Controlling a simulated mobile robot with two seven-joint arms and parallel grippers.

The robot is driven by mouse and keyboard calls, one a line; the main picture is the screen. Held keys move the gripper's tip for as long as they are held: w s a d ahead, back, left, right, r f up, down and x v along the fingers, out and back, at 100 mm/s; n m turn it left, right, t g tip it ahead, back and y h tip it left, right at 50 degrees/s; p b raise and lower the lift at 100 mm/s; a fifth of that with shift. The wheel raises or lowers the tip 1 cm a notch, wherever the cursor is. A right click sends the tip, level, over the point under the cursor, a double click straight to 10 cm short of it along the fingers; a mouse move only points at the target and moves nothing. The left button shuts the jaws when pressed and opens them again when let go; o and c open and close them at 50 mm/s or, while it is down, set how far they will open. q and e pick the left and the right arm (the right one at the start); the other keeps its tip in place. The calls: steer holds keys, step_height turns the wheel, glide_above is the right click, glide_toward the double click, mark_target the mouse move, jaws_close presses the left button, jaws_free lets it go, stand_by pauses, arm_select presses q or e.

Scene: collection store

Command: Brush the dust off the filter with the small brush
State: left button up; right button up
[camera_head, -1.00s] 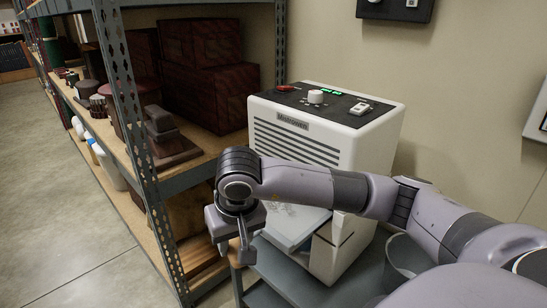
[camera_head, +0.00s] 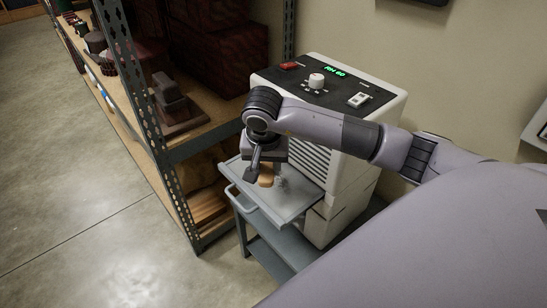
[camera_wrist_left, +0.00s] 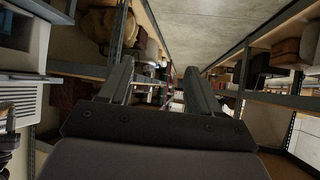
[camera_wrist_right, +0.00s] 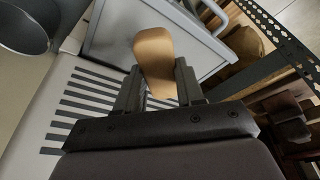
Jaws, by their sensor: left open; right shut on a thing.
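My right gripper (camera_head: 258,172) is shut on the small brush (camera_head: 266,178), low over the filter. In the right wrist view the brush (camera_wrist_right: 155,55) shows as a tan wooden handle between the fingers; its bristles are hidden. The filter (camera_head: 292,206) is a flat grey panel sticking out from the front of the white machine. Pale specks of dust (camera_head: 281,183) show on it beside the brush. I cannot tell whether the brush touches the filter. My left gripper (camera_wrist_left: 157,78) is open and empty, seen only in the left wrist view.
The white machine (camera_head: 345,160), with a dark knob panel on top, stands on a grey cart (camera_head: 270,262) against the wall. A metal shelf rack (camera_head: 165,150) with boxes stands close on the left. A grey round bin (camera_wrist_right: 25,28) shows in the right wrist view. The floor at left is clear.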

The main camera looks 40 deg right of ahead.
steer(key=shift+f+b, duration=1.8)
steer(key=shift+f, duration=1.15)
arm_select(q)
steer(key=f, duration=0.2)
steer(key=shift+w+d+f, duration=0.25)
steer(key=shift+d+f, duration=0.05)
steer(key=shift+d, duration=0.1)
steer(key=shift+f+b, duration=0.35)
steer(key=shift+b, duration=0.25)
arm_select(e)
steer(key=shift+f, duration=0.55)
steer(key=shift+r, duration=0.1)
